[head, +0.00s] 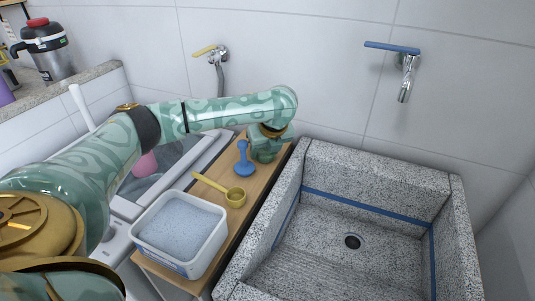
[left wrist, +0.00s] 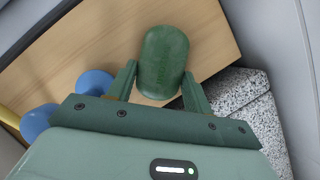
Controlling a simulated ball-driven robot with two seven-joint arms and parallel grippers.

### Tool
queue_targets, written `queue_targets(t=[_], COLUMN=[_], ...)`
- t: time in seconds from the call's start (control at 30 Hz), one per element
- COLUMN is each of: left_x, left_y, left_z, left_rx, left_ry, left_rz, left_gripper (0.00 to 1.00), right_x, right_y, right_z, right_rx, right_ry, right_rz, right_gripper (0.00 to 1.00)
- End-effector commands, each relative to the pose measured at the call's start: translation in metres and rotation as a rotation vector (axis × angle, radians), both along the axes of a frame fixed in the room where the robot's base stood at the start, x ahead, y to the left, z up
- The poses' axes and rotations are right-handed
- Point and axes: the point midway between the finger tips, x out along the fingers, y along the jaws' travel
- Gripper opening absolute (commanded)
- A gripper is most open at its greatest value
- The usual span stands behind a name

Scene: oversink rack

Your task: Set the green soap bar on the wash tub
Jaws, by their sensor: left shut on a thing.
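The green soap bar (left wrist: 163,55) is a rounded dark green block in the left wrist view, between the fingers of my left gripper (left wrist: 160,75). The gripper is shut on it, over the wooden board. In the head view my left gripper (head: 266,148) points down at the far end of the board, and I cannot make out the soap there. The wash tub (head: 380,178) is a speckled grey stone basin to the right of the gripper. Its speckled edge (left wrist: 228,92) shows beside the soap in the left wrist view. My right gripper is not in view.
A blue-handled tap (head: 404,78) hangs above the tub. The tub's inside is clear.

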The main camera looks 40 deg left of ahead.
Motion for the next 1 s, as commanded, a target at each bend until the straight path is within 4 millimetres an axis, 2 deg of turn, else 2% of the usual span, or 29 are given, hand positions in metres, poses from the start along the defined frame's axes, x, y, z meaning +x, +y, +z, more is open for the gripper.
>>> queue_targets(t=[0.03,0.07,0.33,0.37,0.43,0.77,0.87,1.0], left_x=[0.0,0.0,0.0,0.0,0.0,0.001,-0.002,-0.007], left_y=[0.0,0.0,0.0,0.0,0.0,0.0,-0.005,-0.015], left_z=[-0.003,-0.002,-0.002,-0.002,-0.003,0.0,0.016,0.05], left_rx=[0.001,0.0,-0.001,-0.002,-0.002,0.0,-0.002,-0.002], left_ry=[0.0,-0.002,-0.002,-0.002,-0.002,-0.002,-0.006,-0.01], left_rz=[0.0,0.001,0.001,0.001,0.001,0.0,-0.001,-0.001], left_gripper=[0.23,0.19,0.18,0.53,0.72,0.72,0.72,0.72], right_x=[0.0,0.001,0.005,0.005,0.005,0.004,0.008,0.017], right_y=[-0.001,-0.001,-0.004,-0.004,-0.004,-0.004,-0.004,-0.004], right_z=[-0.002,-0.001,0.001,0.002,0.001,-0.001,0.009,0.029], right_rx=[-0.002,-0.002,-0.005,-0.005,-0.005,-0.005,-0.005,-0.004], right_ry=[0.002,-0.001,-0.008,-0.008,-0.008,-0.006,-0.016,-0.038], right_rz=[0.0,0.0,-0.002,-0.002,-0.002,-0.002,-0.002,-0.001], right_gripper=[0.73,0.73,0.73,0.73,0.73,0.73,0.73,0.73])
